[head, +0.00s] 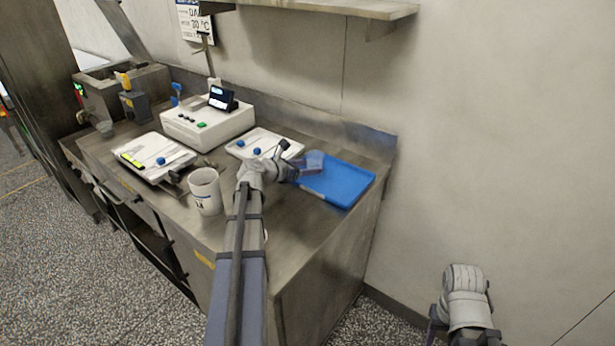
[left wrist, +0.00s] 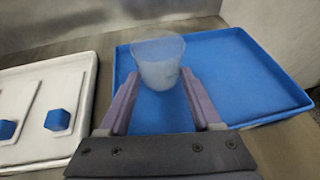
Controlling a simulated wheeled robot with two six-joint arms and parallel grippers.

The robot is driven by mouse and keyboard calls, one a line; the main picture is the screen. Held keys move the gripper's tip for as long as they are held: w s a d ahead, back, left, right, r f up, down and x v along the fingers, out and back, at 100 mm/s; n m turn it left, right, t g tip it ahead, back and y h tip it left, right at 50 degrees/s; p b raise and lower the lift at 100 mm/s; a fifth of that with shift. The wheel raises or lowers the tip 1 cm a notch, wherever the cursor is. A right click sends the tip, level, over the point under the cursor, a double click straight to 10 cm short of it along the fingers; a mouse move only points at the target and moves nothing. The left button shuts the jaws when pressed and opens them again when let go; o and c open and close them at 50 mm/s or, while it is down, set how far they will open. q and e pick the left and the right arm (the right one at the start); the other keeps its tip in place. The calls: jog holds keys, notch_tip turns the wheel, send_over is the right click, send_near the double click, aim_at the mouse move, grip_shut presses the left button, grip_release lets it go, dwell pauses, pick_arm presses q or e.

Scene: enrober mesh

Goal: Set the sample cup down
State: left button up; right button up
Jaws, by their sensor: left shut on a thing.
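The sample cup (left wrist: 158,62) is small, clear and translucent. It stands upright between the fingers of my left gripper (left wrist: 165,100) in the left wrist view. That gripper is shut on it. In the head view the left gripper (head: 307,168) is at the left edge of the blue tray (head: 345,182), and the cup (head: 316,157) is a faint shape at its tip. In the left wrist view the blue tray (left wrist: 240,75) lies behind and below the cup. I cannot tell whether the cup's base touches it. Part of my right arm shows at the lower right; its fingers are not visible.
A white mug (head: 206,188) stands near the bench's front edge. A white instrument (head: 208,122) stands behind. The blue tray's visible floor looks empty. A wall borders the bench at right.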

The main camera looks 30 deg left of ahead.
pick_arm(q)
jog(key=shift+f, duration=0.7)
pick_arm(e)
jog(key=shift+f, duration=0.7)
pick_arm(q)
jog(key=shift+f+b, duration=0.25)
jog(key=shift+b, duration=0.2)
jog(key=o, duration=1.4)
jog(key=shift+r, duration=0.1)
pick_arm(e)
jog(key=shift+f, duration=0.15)
pick_arm(q)
jog(key=shift+s+r+p, duration=0.25)
jog(key=shift+r+p, duration=0.1)
jog(key=shift+p, duration=0.1)
jog(key=p+v, duration=0.4)
jog(key=v, duration=0.6)
jog(key=shift+s+a, duration=0.1)
jog(key=shift+s, duration=0.15)
jog(key=shift+s+a+r, duration=0.1)
jog(key=shift+s+a, duration=0.05)
jog(key=shift+s, duration=0.3)
pick_arm(e)
jog(key=shift+r, duration=2.5)
